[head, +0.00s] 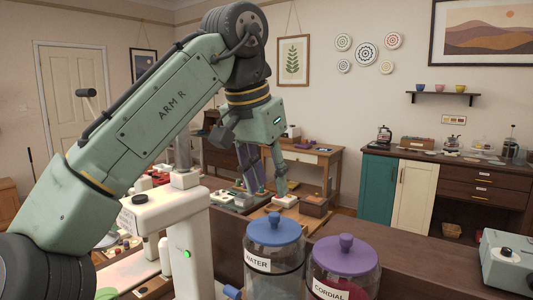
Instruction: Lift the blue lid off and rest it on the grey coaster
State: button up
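The blue lid (274,229), with a round knob on top, sits on a clear glass jar (273,268) labelled WATER at the bottom centre. My gripper (271,191) hangs from my arm beyond and above the jar in the picture, pointing down. Its fingers look apart, with nothing seen between them. It is clear of the lid. I cannot make out the grey coaster; my arm and the picture's lower edge hide part of the surroundings.
A jar labelled CORDIAL (343,280) with a purple lid (345,254) stands close to the right of the water jar. A pale box-shaped device (508,262) is at the far right. The brown counter (425,258) between them looks clear.

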aim_at(273, 214)
jog(key=shift+s+f, duration=0.15)
jog(key=shift+f, duration=0.75)
jog(key=b+x, duration=0.1)
jog(key=x, duration=0.4)
jog(key=shift+d+f, duration=0.1)
jog(key=shift+f, duration=0.95)
jog(key=shift+d, duration=0.1)
